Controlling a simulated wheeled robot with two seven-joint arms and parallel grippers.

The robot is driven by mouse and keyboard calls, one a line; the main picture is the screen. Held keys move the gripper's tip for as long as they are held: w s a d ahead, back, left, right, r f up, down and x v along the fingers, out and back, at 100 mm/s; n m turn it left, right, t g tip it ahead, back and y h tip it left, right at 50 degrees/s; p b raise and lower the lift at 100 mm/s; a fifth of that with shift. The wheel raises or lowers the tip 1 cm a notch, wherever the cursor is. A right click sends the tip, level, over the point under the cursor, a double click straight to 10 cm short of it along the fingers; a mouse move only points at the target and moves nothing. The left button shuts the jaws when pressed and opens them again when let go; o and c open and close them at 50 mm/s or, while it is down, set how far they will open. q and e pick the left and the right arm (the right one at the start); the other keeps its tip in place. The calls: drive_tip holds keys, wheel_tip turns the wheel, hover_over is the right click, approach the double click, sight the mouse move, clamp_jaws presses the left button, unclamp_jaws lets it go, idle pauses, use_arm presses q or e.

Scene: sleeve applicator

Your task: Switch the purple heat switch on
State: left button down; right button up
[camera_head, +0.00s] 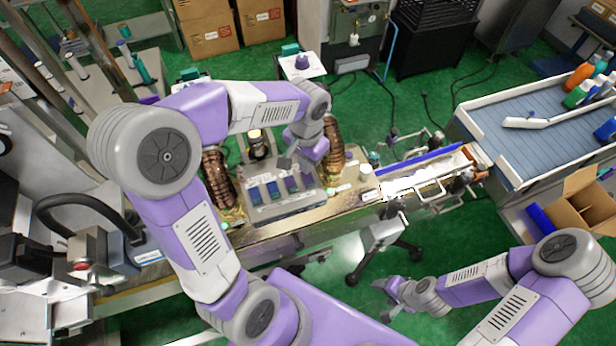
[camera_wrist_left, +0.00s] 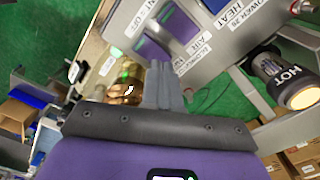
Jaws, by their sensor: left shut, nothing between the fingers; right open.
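A grey control box (camera_head: 285,207) on the machine bench carries a row of several coloured rocker switches. A purple switch (camera_head: 291,184) lies toward the right of that row. In the left wrist view a purple switch (camera_wrist_left: 180,24) shows just beyond the fingertips, near labels reading HEAT and AIR; which label belongs to it is unclear. My left gripper (camera_head: 292,163) is over the back of the box, shut and empty; its fingers (camera_wrist_left: 160,72) point at the panel. Contact with a switch cannot be told. My right gripper (camera_head: 392,287) is open, low and away from the box.
Brown ribbed hoses (camera_head: 333,145) stand either side of the box. A conveyor (camera_head: 545,125) with bottles is at the right. Green floor surrounds my right gripper.

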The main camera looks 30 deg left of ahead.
use_arm(q)
drive_tip(key=shift+f+b, duration=0.7)
drive_tip(key=shift+f, duration=0.25)
idle(0.3)
drive_tip(key=shift+r, duration=0.1)
wheel_tip(320, 180, up, 7)
drive_tip(key=p, duration=0.5)
drive_tip(key=shift+p, duration=0.4)
idle(0.3)
